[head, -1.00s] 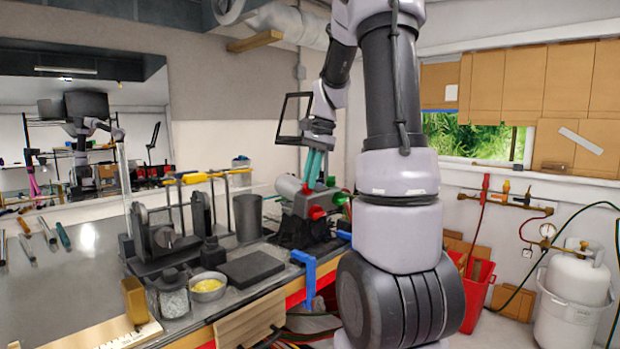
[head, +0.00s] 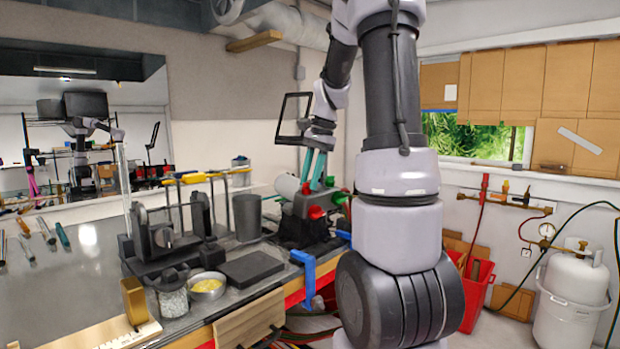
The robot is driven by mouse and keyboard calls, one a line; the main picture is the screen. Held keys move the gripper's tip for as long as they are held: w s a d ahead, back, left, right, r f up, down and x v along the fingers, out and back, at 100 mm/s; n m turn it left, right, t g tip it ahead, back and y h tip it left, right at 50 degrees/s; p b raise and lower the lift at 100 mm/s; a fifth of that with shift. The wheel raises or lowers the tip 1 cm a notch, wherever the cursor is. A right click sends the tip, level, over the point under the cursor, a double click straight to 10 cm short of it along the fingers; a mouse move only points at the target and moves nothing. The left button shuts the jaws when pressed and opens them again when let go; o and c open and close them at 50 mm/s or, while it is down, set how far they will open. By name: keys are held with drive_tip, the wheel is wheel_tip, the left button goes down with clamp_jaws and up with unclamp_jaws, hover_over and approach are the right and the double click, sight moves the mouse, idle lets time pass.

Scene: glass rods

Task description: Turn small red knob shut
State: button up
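The burner (head: 303,205) is a grey body at the far right end of the bench, with red and green knobs.
A grey cup (head: 247,217) and a black stand with rollers (head: 165,240) stand left of the burner. A dark block (head: 252,269), a bowl of yellow bits (head: 207,286) and a jar (head: 172,297) sit in front. A blue clamp (head: 308,275) grips the bench edge.

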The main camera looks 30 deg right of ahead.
drive_tip(key=shift+w+a+f, duration=0.1)
drive_tip(key=shift+w, duration=0.1)
idle(0.5)
drive_tip(key=shift+r, duration=0.45)
drive_tip(key=v, duration=1)
drive_tip(key=shift+s, duration=0.1)
drive_tip(key=s+a+f+n+t, duration=0.1)
drive_tip(key=s+a+n+t, duration=0.2)
drive_tip(key=s+a+n, duration=0.2)
drive_tip(key=s+a+f+n+t, duration=0.2)
drive_tip(key=s+a+n+t, duration=0.1)
drive_tip(key=s+a, duration=0.7)
drive_tip(key=s+n, duration=0.1)
drive_tip(key=s, duration=0.1)
drive_tip(key=shift+s+a+f+n+h, duration=0.3)
drive_tip(key=shift+s+a+f+n, duration=0.05)
drive_tip(key=shift+a+n, duration=0.05)
